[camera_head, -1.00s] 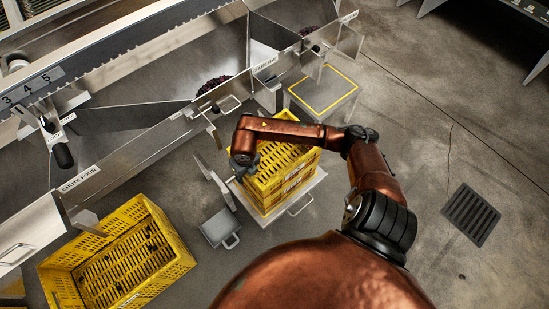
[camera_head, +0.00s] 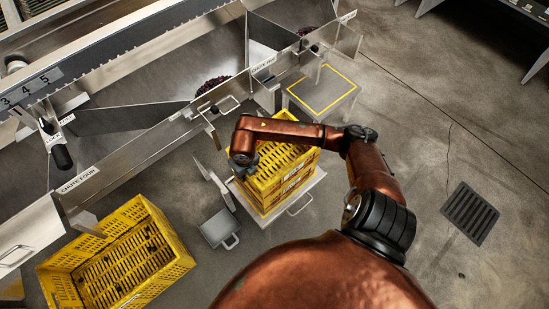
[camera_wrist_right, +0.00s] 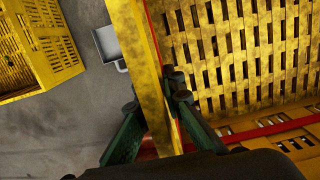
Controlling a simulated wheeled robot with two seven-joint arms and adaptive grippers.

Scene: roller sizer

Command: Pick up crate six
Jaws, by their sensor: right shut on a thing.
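A yellow slatted crate (camera_head: 284,162) is at the top of what looks like a stack on a low metal stand beside the machine. No number on it can be read. My right gripper (camera_head: 243,163) is at its left edge, with my copper arm crossing over it. In the right wrist view, my right gripper (camera_wrist_right: 158,105) is shut on the rim of this crate (camera_wrist_right: 245,50), one finger on each side of the wall. The part of the crate seen there looks empty. My left gripper is in neither view.
Another yellow crate (camera_head: 185,264) stands at lower left, with dark bits inside. A small grey step or pan (camera_head: 219,229) lies between. An empty stand with a yellow outline (camera_head: 323,90) is behind. The chute walls (camera_head: 130,172) run close at left. Floor at right is clear around a drain grate (camera_head: 470,213).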

